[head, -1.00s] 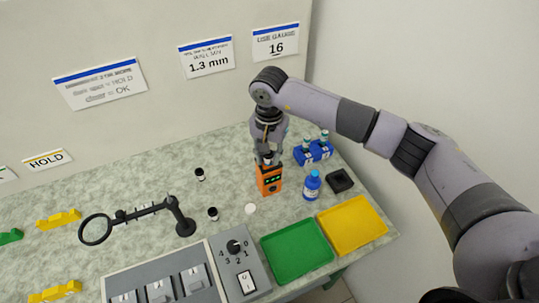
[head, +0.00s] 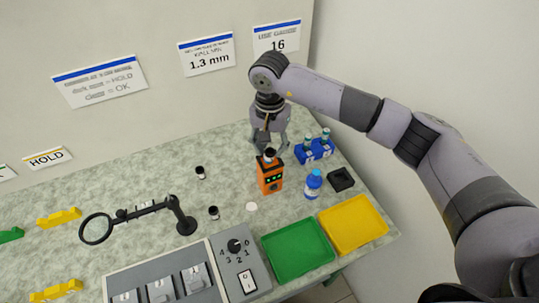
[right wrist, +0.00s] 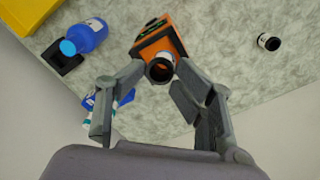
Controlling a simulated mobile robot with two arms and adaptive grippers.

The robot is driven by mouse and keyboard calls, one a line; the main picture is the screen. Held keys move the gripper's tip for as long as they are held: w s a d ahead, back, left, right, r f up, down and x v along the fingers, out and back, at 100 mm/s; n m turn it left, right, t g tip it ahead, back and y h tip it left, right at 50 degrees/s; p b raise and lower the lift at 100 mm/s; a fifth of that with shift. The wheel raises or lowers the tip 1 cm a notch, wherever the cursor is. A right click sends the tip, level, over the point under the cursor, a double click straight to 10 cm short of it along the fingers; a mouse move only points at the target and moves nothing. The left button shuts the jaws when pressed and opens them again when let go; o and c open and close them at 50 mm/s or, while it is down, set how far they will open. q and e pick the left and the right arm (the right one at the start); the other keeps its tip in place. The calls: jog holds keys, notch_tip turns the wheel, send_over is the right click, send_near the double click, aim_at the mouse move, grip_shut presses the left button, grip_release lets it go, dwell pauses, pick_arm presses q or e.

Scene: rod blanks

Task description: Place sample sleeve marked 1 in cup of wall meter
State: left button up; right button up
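The orange wall meter (head: 270,178) with green lights stands upright on the bench. A dark-ended, white-banded sleeve (head: 270,154) stands in the cup at its top; no number is readable on it. In the right wrist view the sleeve (right wrist: 160,68) shows its round dark opening at the meter (right wrist: 158,40). My right gripper (head: 271,144) is just behind and above the meter, its fingers spread on both sides of the sleeve. In the right wrist view gaps show between the fingers (right wrist: 158,78) and the sleeve. My left gripper is out of view.
Two dark-topped sleeves (head: 200,173) (head: 213,212) stand left of the meter. A blue rack (head: 314,152) with vials, a blue bottle (head: 313,184) and a black holder (head: 341,179) are at right. Green (head: 297,250) and yellow (head: 352,224) trays and a magnifier (head: 183,220) stand in front.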

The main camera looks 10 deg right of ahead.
notch_tip(320, 180, up, 9)
jog(key=b, duration=0.2)
dwell(0.5)
